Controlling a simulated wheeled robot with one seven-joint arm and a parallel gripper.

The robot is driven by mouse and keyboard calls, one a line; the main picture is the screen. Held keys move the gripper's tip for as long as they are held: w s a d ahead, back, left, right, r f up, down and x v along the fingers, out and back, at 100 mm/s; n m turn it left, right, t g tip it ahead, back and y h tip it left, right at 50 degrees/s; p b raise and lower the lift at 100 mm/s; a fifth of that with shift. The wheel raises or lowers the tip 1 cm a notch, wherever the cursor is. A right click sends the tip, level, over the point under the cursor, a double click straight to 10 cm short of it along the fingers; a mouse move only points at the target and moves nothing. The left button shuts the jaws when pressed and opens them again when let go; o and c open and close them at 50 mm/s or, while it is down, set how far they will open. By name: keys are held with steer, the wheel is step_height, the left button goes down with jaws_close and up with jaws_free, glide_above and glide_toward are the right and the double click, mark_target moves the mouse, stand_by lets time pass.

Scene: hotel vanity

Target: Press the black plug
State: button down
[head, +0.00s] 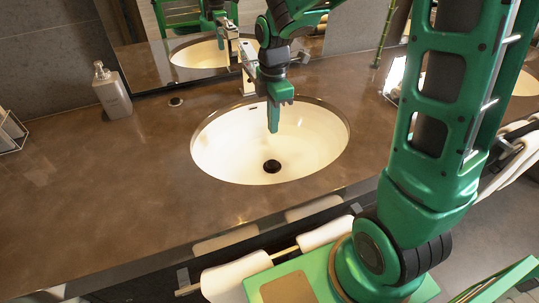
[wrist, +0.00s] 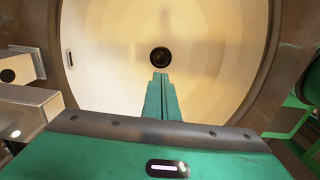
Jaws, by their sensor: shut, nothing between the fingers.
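The black plug (head: 272,166) is a small dark round piece at the bottom of the white oval sink (head: 225,150). In the wrist view the plug (wrist: 160,56) shows just beyond my fingertips, near the middle of the sink bowl (wrist: 215,60). My gripper (head: 273,130) is shut and empty, with its green fingers pointing down over the sink. In the head view the fingertips are above the plug with a visible gap. In the wrist view the closed fingertips (wrist: 160,76) sit just below the plug in the picture.
The faucet (head: 247,70) stands behind the sink, close to my wrist; it shows at the left in the wrist view (wrist: 25,110). A soap bottle (head: 111,92) stands at the back left. The brown counter (head: 110,190) is clear left of the sink. A mirror (head: 170,55) lines the back.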

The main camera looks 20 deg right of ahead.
mark_target(273, 163)
step_height(273, 163, down, 13)
steer(key=shift+f, duration=0.15)
stand_by(0.4)
steer(key=shift+s+f, duration=0.1)
steer(key=shift+f, duration=0.7)
steer(key=shift+s+f, duration=0.15)
steer(key=shift+f, duration=0.05)
steer(key=shift+s, duration=0.3)
steer(key=shift+w+f, duration=0.1)
steer(key=shift+f, duration=0.05)
steer(key=shift+w+r, duration=0.3)
steer(key=shift+r, duration=0.15)
step_height(273, 163, up, 14)
steer(key=shift+w, duration=0.15)
